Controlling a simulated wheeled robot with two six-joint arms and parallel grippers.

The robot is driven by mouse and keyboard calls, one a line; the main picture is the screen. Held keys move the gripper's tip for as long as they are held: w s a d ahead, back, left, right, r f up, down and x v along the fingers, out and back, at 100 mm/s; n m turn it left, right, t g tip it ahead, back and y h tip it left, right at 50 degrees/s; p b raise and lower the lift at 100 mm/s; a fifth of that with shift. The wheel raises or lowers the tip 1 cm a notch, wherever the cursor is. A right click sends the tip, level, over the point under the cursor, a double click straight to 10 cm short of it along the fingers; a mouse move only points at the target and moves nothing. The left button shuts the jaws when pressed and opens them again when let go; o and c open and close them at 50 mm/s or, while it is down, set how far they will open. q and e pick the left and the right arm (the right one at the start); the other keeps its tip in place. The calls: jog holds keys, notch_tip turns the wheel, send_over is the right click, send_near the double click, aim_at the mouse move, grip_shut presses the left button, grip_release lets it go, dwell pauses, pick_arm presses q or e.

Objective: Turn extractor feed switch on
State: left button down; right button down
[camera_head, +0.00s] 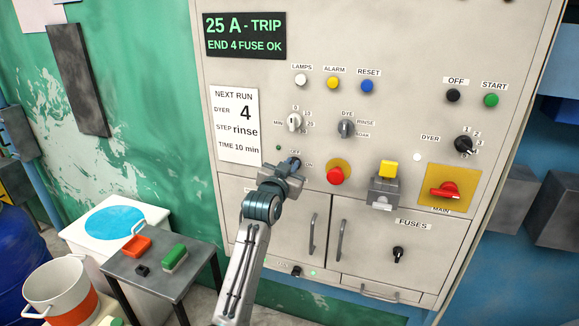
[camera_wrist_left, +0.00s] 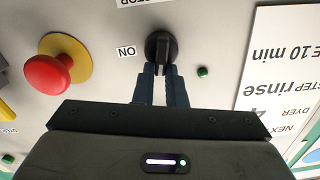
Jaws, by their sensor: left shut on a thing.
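A black rotary switch knob (camera_wrist_left: 160,46) sits on the beige panel, with an ON label (camera_wrist_left: 127,52) beside it in the upside-down left wrist view. Its raised bar stands upright there, not in line with ON. In the head view an OFF label (camera_head: 295,152) shows above the knob. My left gripper (camera_head: 290,168) is at this knob; in the wrist view its two fingers (camera_wrist_left: 161,78) are closed on the knob's bar. The switch's name label is not readable; the gripper covers part of it. A small green lamp (camera_wrist_left: 202,71) is beside the knob. My right gripper is out of view.
A red emergency button (camera_head: 335,176) on a yellow disc is just right of the gripper. Door handles (camera_head: 312,235) and a yellow-topped box (camera_head: 386,170) stick out nearby. A small table (camera_head: 150,285) and a bucket (camera_head: 57,290) stand lower left.

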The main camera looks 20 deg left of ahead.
pick_arm(q)
jog(key=shift+d+f+m+b, duration=0.15)
jog(key=shift+d+f+m, duration=0.15)
jog(key=shift+m, duration=2.25)
jog(key=shift+d+f+m+b, duration=0.15)
jog(key=shift+f+m, duration=0.1)
jog(key=shift+m, duration=2.35)
jog(key=shift+d+f+m+b, duration=0.1)
jog(key=shift+d+f+m, duration=0.2)
jog(key=shift+m, duration=2.25)
jog(key=c, duration=1.5)
grip_release()
